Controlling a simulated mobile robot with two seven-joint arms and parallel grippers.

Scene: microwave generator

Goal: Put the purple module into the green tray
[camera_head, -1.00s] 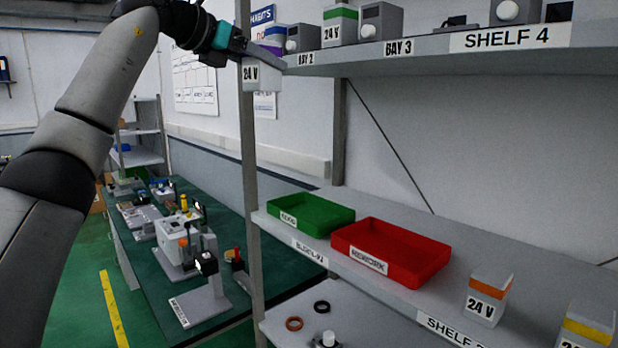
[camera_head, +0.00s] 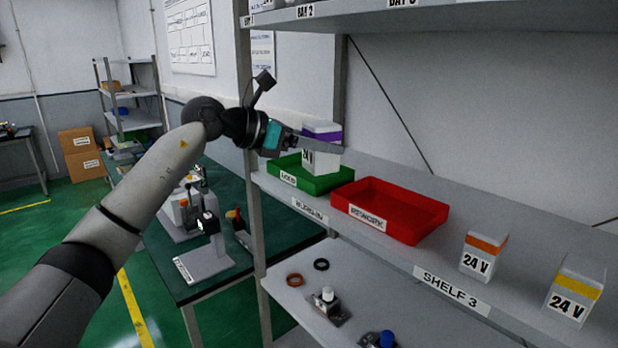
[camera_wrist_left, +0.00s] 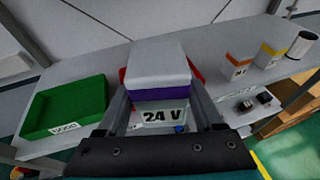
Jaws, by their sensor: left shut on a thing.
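The purple module (camera_head: 322,159) is a white block with a purple band near its top and a 24 V label. My left gripper (camera_head: 306,146) is shut on it and holds it about upright. In the head view the module overlaps the green tray (camera_head: 338,182) on shelf 3. In the left wrist view the purple module (camera_wrist_left: 160,70) is between the fingers, and the green tray (camera_wrist_left: 40,108) lies to its left, so the module appears above the shelf, not resting in the tray. The tray shows empty there. My right gripper is not in view.
A red REWORK tray (camera_head: 430,212) stands just right of the green tray. Orange-banded (camera_head: 484,255) and yellow-banded (camera_head: 577,290) modules stand farther right on the shelf. A shelf upright (camera_head: 252,200) is left of the green tray, and an upper shelf (camera_head: 450,17) hangs above.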

